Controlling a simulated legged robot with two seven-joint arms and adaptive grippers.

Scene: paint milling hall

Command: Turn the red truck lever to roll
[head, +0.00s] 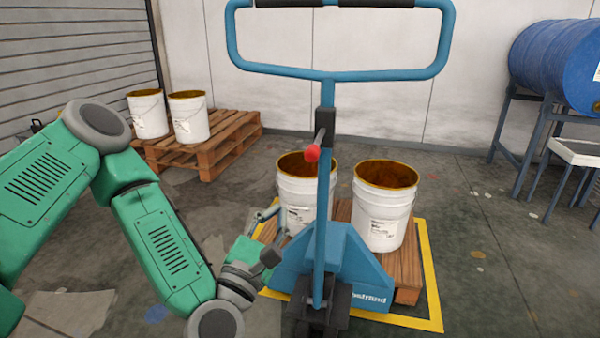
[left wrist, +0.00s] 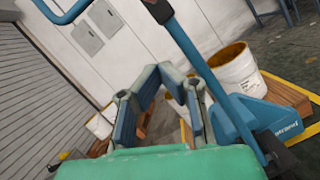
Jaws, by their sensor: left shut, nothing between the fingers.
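The red-tipped truck lever (head: 312,153) sticks out near the top of the blue pallet truck's shaft (head: 323,210), just below the black block under the handle loop. My left gripper (head: 272,213) is shut and empty, left of the shaft and below the lever, apart from it. In the left wrist view my gripper's fingers (left wrist: 160,76) meet in front of the wall, and the blue shaft (left wrist: 195,60) passes to their right. The red knob cannot be made out there. My right gripper does not show.
Two white buckets (head: 382,205) stand on a wooden pallet (head: 408,262) behind the truck, inside a yellow floor outline (head: 432,280). Another pallet (head: 220,150) with two buckets stands back left. A blue drum (head: 555,60) rests on a rack at right. Floor between is clear.

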